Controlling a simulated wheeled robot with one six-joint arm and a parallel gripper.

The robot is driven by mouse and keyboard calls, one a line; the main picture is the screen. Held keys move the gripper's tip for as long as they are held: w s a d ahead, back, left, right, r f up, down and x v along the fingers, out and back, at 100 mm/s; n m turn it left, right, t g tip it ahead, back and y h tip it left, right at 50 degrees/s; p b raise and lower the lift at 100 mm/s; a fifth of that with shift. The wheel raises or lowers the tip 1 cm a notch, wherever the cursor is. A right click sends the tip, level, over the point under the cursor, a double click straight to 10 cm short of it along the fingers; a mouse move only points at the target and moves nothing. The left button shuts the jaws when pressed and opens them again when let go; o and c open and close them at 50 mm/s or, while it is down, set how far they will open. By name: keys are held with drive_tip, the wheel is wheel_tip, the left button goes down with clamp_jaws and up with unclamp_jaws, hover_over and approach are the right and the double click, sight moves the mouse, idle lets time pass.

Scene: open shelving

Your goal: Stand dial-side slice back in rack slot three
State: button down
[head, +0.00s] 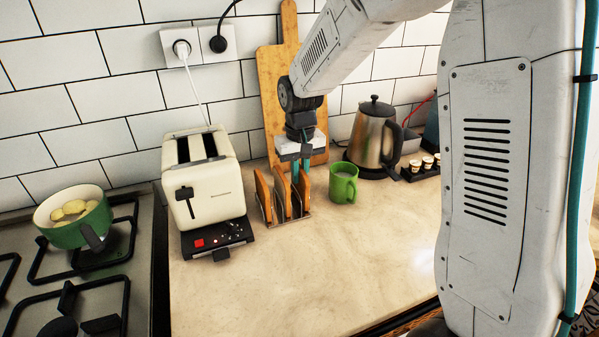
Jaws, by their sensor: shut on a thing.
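The cream toaster (212,190) stands on the counter at left, with its dial and a red button on the front base. Its two top slots look dark, and I see no bread in them. A wire rack (290,219) stands to the right of the toaster. Brown toast slices stand upright in it, one at the left (263,194) and one in the middle (282,195). My gripper (301,172) points down over the rack's right end, its teal fingers shut on another slice (303,192). This slice is upright at the rack's right end; whether it rests on the rack is unclear.
A green mug (343,184) stands close to the right of the rack. A steel kettle (376,142) and small cups on a dark tray (421,168) are further right. A wooden board (272,95) leans on the wall behind. The front counter (300,280) is clear.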

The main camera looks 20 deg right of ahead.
drive_tip(key=shift+f, duration=0.1)
drive_tip(key=c, duration=1.5)
unclamp_jaws()
wheel_tip(320, 180, up, 12)
drive_tip(key=s+d+r, duration=0.1)
drive_tip(key=s+r, duration=0.2)
drive_tip(key=s, duration=0.5)
drive_tip(key=s+d+r, duration=0.1)
drive_tip(key=s+r, duration=0.1)
drive_tip(key=s, duration=0.5)
drive_tip(key=shift+t, duration=0.6)
drive_tip(key=s+f, duration=0.1)
drive_tip(key=s, duration=0.4)
drive_tip(key=s+f, duration=0.1)
drive_tip(key=s, duration=0.4)
drive_tip(key=s+d+f, duration=0.1)
drive_tip(key=s, duration=0.5)
drive_tip(key=shift+f, duration=0.1)
